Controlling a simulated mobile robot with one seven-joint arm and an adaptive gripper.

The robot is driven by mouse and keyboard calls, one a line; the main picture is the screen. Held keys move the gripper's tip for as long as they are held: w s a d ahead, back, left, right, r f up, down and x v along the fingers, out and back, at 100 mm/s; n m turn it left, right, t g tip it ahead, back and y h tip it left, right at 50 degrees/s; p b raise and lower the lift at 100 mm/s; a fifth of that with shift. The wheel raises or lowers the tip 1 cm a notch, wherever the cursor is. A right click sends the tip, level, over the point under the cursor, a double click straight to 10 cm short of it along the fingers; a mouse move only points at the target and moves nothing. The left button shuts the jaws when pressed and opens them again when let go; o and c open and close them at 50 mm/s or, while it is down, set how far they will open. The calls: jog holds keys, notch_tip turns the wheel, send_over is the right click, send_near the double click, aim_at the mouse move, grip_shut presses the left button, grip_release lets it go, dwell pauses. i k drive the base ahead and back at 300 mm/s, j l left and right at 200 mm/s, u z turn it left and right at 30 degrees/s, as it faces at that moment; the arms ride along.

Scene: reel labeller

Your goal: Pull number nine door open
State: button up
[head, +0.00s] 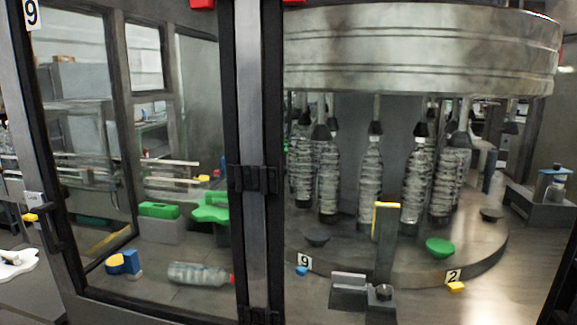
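The number nine door (72,270) is a tall glass panel in a dark frame, filling the left part of the head view. A white label with a black 9 (31,13) is at the top of its left upright. A dark handle (48,235) is low on that upright. Dark hinge-like fittings (253,179) are on the post at the door's right side. I cannot tell surely whether the door is fully shut or slightly ajar. My gripper is not in view.
Behind the glass lie a clear bottle (198,273), a blue and yellow object (124,263) and green parts (210,209). Right of the post is a carousel (420,50) with several hanging bottles. A white object (17,261) lies at the far left.

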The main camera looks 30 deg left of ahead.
aim_at(24, 14)
jog(key=u, duration=2.35)
jog(key=i+j, duration=0.15)
jog(key=i, duration=0.2)
jog(key=u, duration=0.05)
